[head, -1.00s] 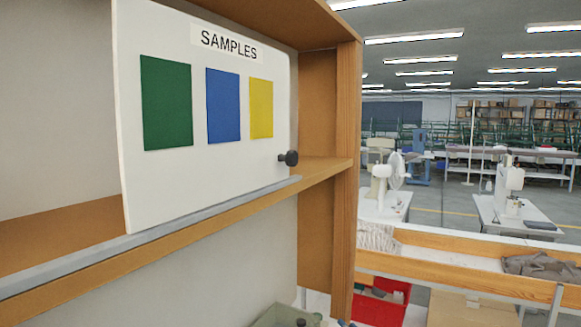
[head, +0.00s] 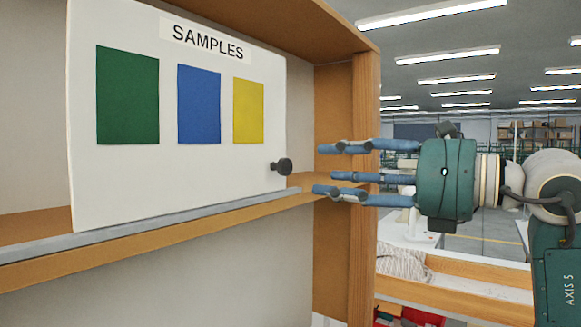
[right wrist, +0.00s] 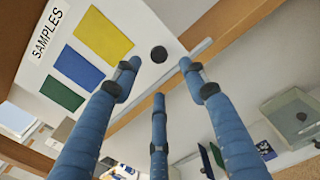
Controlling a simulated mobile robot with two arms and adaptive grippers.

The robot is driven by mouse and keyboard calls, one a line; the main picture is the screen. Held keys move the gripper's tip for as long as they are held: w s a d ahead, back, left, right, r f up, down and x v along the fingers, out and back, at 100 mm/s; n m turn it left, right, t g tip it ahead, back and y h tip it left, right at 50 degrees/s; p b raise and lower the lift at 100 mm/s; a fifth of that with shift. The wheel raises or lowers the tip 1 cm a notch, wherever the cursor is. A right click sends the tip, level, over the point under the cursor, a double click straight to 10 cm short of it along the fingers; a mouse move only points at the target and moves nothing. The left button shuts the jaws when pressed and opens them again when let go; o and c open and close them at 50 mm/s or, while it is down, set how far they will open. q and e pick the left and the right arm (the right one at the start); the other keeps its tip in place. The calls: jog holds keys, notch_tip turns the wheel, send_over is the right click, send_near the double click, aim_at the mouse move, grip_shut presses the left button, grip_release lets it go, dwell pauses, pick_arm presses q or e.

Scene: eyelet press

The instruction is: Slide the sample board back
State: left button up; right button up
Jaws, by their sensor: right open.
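The white sample board (head: 180,190) stands upright on the wooden shelf, in a grey rail (head: 130,236). It bears a SAMPLES label and green, blue and yellow swatches. A dark round knob (head: 281,167) sticks out near its lower right corner. My right gripper (head: 328,171) is open and empty, to the right of the knob and apart from it, with its blue fingers pointing left. In the right wrist view the knob (right wrist: 158,54) shows beyond the spread fingertips, and the board (right wrist: 125,73) lies behind it. My left gripper is not in view.
A wooden upright (head: 364,200) closes the shelf on the right, close to my right fingers. The rail runs left along the shelf edge.

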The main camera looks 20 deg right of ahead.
aim_at(288, 169)
jog(key=p+x, duration=0.3)
jog(key=x, duration=0.4)
jog(key=shift+w+a+r, duration=0.1)
jog(key=shift+w, duration=0.1)
jog(key=shift+w+a, duration=0.4)
jog(key=shift+w, duration=0.05)
grip_shut()
